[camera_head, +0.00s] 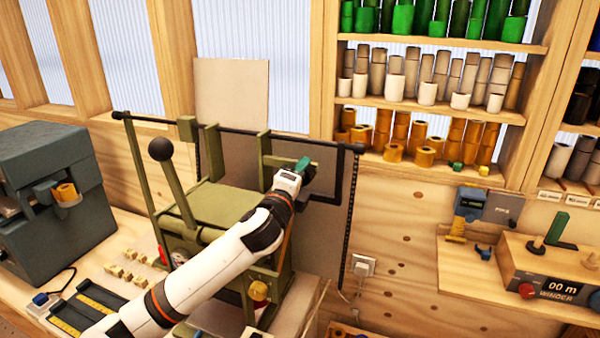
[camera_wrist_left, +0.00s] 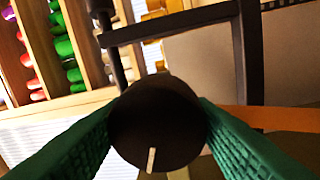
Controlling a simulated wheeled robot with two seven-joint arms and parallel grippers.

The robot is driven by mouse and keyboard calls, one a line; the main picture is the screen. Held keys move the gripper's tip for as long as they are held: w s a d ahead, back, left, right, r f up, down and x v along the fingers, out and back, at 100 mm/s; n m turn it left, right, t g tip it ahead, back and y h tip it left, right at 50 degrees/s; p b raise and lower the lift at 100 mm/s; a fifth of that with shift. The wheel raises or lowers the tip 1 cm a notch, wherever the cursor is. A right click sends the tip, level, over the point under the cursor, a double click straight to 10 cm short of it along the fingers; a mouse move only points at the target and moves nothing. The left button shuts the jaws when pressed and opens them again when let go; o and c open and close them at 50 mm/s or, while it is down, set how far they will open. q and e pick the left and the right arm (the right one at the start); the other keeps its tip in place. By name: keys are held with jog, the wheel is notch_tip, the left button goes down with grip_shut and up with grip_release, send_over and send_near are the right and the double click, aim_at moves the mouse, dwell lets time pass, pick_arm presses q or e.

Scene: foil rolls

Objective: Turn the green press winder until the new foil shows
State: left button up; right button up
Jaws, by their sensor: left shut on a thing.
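The olive green press (camera_head: 222,203) stands on the bench with a round black ball (camera_head: 160,149) on its lever. My left gripper (camera_head: 304,164), with green fingers, is at the upper right of the press. In the left wrist view, its textured fingers are shut on a dark round winder knob (camera_wrist_left: 157,118), one on each side. A short white mark on the knob's face points nearly straight down, slightly left. I cannot tell any foil apart on the press. My right gripper is not in view.
A dark grey machine (camera_head: 45,165) with an orange roll stands at left. Small pale blocks (camera_head: 135,265) lie on the bench. Shelves behind hold green, beige and orange rolls (camera_head: 420,130). A winder box (camera_head: 545,280) reading "00 m" sits on a ledge at right.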

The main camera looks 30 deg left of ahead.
pick_arm(q)
jog(key=shift+r, duration=0.1)
dwell(0.4)
jog(key=o, duration=1)
jog(key=shift+c, duration=0.2)
jog(key=shift+s, duration=0.25)
jog(key=b+v, duration=0.4)
jog(key=v, duration=0.7)
jog(key=shift+s, duration=0.25)
jog(key=shift+d, duration=0.15)
